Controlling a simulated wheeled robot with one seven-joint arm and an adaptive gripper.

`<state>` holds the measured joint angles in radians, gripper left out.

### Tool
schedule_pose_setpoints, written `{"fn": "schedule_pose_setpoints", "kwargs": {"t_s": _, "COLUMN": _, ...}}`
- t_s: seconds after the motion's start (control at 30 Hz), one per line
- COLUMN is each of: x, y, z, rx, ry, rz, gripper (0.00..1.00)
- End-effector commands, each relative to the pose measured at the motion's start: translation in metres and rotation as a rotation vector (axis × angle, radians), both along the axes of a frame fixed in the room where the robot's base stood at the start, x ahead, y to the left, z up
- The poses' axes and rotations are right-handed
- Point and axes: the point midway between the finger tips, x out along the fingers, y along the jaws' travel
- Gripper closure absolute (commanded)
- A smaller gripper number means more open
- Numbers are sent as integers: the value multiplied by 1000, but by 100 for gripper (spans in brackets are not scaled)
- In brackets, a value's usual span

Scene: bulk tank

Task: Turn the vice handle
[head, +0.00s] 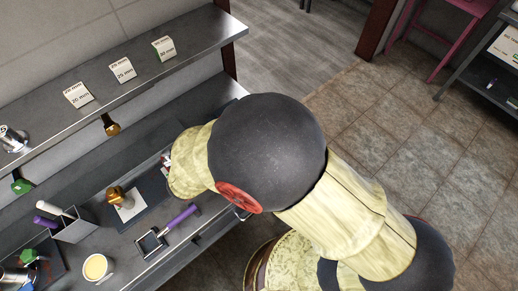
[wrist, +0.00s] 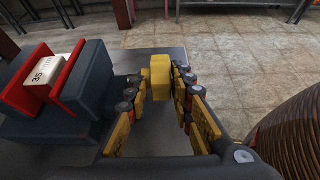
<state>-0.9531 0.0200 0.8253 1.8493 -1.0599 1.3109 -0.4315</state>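The vice (wrist: 95,80) stands at the left of the wrist view. It has a blue-grey body and red jaws, with a pale block (wrist: 43,72) marked 35 between them. A yellow upright piece (wrist: 161,75), which looks like the vice handle, stands to the right of the vice. My gripper (wrist: 162,88) has its yellow-padded fingers spread on both sides of this piece, with narrow gaps beside it. In the head view my arm hides the gripper and most of the vice; only a small red and white bit shows at the arm's edge.
In the head view, the bench (head: 215,228) holds a purple-handled tool (head: 180,217), a brass-topped item (head: 116,195), a grey holder (head: 75,228) and a cup (head: 96,267). A shelf (head: 185,50) with labels runs above the bench. The tiled floor (head: 375,115) at right is open.

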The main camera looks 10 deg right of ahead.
Motion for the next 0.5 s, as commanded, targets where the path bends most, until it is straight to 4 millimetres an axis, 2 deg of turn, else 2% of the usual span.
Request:
{"fn": "schedule_pose_setpoints", "kwargs": {"t_s": 0.2, "x": 0, "y": 0, "z": 0, "rx": -1, "ry": 0, "rz": -1, "gripper": 63}}
{"fn": "schedule_pose_setpoints", "kwargs": {"t_s": 0.5, "x": -1, "y": 1, "z": 1, "rx": -1, "ry": 0, "rz": -1, "gripper": 63}}
